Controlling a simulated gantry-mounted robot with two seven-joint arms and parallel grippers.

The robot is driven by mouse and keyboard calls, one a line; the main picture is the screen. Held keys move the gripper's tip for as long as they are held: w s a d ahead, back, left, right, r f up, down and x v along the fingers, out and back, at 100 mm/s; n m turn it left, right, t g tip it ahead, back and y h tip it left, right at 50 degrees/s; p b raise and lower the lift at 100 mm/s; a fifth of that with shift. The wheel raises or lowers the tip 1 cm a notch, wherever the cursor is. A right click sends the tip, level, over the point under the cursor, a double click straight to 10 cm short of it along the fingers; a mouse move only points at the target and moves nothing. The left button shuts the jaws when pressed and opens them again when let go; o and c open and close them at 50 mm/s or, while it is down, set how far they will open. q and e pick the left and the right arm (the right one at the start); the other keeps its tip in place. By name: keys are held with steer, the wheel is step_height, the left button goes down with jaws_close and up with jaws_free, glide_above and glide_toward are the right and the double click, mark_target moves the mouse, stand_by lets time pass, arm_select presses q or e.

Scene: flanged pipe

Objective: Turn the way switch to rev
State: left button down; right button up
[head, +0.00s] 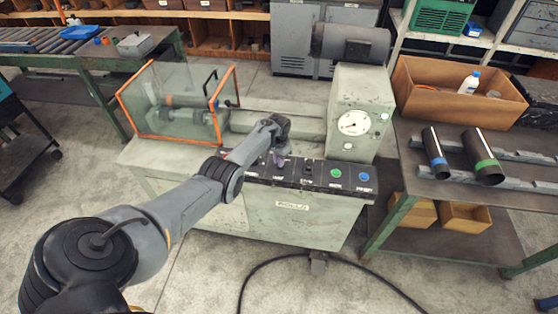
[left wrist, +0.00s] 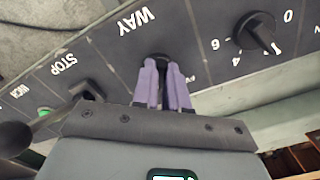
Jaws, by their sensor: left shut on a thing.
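The way switch (left wrist: 160,57) is a dark knob on the black control panel (left wrist: 112,50), below the upside-down WAY label in the left wrist view. My left gripper (left wrist: 166,74) has its two purple fingers shut on this knob, one on each side. The fingers hide most of the knob and the position labels around it, so I cannot tell which way it points. In the head view my left gripper (head: 279,160) is at the panel's middle, and the switch is hidden there. My right gripper is not in view.
A numbered rotary knob (left wrist: 259,35) and a dark STOP control (left wrist: 86,90) flank the way switch. A green button (head: 336,173) and a blue button (head: 364,176) sit right of the gripper. An orange-edged clear guard (head: 150,98) and a gauge (head: 354,122) stand behind the panel.

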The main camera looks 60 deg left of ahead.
arm_select(q)
steer(key=c, duration=1.2)
jaws_free()
steer(key=shift+o, duration=0.2)
steer(key=shift+r+p, duration=0.4)
steer(key=shift+r, duration=0.2)
step_height(320, 180, up, 10)
steer(key=p, duration=0.3)
steer(key=shift+f, duration=0.2)
